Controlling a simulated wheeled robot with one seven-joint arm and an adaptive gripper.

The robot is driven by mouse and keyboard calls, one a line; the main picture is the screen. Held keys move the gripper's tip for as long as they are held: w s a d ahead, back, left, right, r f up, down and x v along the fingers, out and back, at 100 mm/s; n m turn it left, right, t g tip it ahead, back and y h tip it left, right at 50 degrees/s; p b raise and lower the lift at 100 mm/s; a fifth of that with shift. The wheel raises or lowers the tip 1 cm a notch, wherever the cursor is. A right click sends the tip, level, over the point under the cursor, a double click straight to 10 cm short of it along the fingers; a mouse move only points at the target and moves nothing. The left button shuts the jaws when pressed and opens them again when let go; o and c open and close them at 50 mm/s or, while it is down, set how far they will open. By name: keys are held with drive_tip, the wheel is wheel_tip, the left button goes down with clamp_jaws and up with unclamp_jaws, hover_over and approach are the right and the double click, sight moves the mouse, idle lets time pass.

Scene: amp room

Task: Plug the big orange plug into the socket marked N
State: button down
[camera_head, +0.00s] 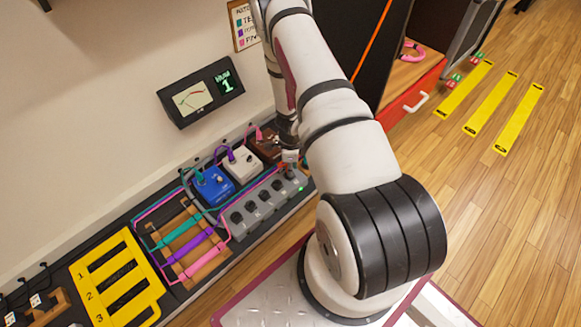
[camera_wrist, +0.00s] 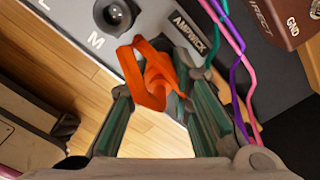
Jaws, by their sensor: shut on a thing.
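The big orange plug (camera_wrist: 143,78), with a loop-shaped handle, is between my gripper's fingers (camera_wrist: 160,92) in the wrist view. My gripper is shut on it. The grey socket strip (camera_wrist: 65,20) shows letters L and M, with a round dark socket (camera_wrist: 113,14) near M. No N label is visible; the plug and fingers cover part of the strip's end, and I cannot tell whether the plug touches it.
Blue (camera_head: 213,187), white (camera_head: 243,166) and brown (camera_head: 268,147) pedal boxes stand close behind the strip. Teal, purple and pink cables run beside them. A yellow slotted rack (camera_head: 117,282) stands at left. Open wooden floor (camera_head: 500,220) lies at right.

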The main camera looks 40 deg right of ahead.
idle(0.3)
drive_tip(key=c, duration=1.4)
unclamp_jaws()
drive_tip(key=shift+o, duration=0.2)
wheel_tip(320, 180, up, 12)
